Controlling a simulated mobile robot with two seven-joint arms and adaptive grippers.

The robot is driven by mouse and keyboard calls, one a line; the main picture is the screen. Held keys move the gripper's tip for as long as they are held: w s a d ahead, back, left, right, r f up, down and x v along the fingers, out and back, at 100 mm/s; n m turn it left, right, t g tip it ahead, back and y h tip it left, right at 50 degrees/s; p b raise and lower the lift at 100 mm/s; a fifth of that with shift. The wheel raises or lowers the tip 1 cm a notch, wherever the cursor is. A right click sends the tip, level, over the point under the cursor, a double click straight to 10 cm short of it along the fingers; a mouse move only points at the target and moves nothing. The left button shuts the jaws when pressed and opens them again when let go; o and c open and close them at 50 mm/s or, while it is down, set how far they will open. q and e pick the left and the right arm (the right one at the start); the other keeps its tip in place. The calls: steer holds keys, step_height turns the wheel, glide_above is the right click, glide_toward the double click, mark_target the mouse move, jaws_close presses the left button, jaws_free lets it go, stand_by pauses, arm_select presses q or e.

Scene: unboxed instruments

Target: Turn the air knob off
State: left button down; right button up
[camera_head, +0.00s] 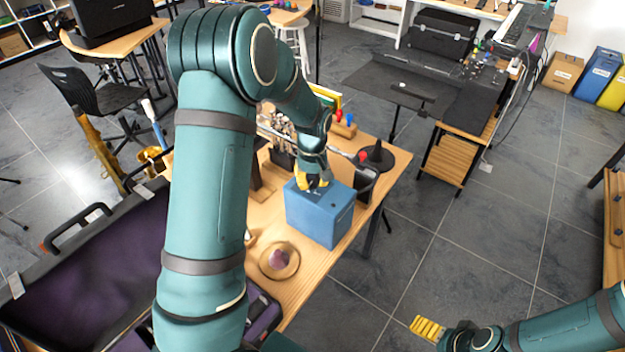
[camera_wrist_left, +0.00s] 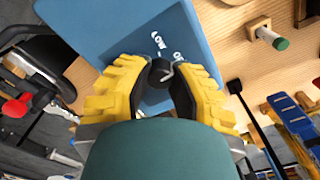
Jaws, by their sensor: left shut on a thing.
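The blue box (camera_head: 322,218) stands on the wooden table, with white lettering on the face that the left wrist view shows (camera_wrist_left: 110,25). The black air knob (camera_wrist_left: 160,72) sits on that face near the lettering, of which "LOW" can be read. My left gripper (camera_head: 313,182) reaches down to the top of the box. In the left wrist view its yellow fingers (camera_wrist_left: 160,78) are closed around the knob from both sides. In the head view the knob is hidden by the fingers. My right gripper (camera_head: 427,328) is at the lower right, away from the table, and its finger gap is not clear.
A round wooden dish (camera_head: 279,261) with a purple item stands in front of the box. A black cone-shaped stand (camera_head: 376,157) is behind it at the right. An open purple-lined case (camera_head: 90,262) lies at the left.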

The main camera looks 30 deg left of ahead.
mark_target(313, 181)
arm_select(q)
steer(key=shift+m, duration=0.5)
steer(key=c, duration=0.8)
jaws_free()
steer(key=shift+o, duration=0.2)
steer(key=shift+r, duration=0.1)
step_height(313, 181, up, 12)
